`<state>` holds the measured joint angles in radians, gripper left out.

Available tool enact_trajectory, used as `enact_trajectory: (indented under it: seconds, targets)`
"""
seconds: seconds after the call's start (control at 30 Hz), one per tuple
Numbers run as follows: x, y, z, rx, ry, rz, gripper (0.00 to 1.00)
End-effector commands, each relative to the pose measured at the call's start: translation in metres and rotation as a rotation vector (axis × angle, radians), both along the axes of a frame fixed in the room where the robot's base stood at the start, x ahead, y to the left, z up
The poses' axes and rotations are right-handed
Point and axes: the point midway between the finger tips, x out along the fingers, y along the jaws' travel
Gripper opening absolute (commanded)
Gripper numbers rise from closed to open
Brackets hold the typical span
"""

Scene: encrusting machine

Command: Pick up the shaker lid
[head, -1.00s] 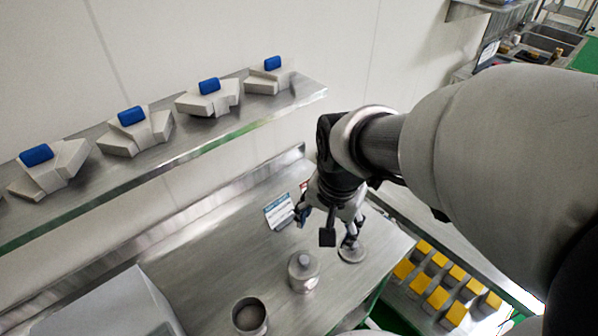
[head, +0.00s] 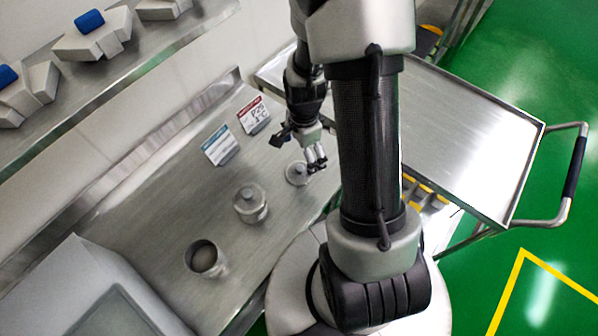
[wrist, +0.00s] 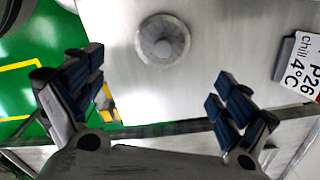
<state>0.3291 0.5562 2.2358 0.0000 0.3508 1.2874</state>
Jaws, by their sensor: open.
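The shaker lid, a round grey metal disc with a raised knob, lies flat near the end of the steel counter in the head view (head: 294,176). It also shows in the wrist view (wrist: 163,40), lying beyond the fingertips and roughly centred between them. My gripper (head: 316,160) is above the counter beside the lid and overlaps its right edge in the head view. In the wrist view my gripper (wrist: 160,92) has its two dark blue-padded fingers wide apart with nothing between them. Contact with the lid does not show.
A lidded metal pot (head: 250,205) and an open metal cup (head: 204,259) stand on the counter (head: 165,215) near the lid. Two label cards, blue-topped (head: 220,146) and red-topped (head: 253,115), stand behind. A steel cart (head: 465,135) is at right.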

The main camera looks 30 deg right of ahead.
Motion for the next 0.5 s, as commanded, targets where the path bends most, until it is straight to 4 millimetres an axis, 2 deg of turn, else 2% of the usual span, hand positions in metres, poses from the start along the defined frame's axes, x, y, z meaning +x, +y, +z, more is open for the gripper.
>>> enact_trajectory:
  seconds: [0.03, 0.1, 0.37, 0.5]
  targets:
    - [-0.001, 0.0, -0.013, 0.001, 0.003, 0.001, 0.95]
    - [0.0, 0.0, -0.022, 0.001, 0.002, 0.001, 0.95]
    - [0.0, 0.001, -0.039, 0.0, 0.0, 0.002, 0.95]
    - [0.001, 0.006, -0.062, 0.001, 0.002, 0.002, 0.95]
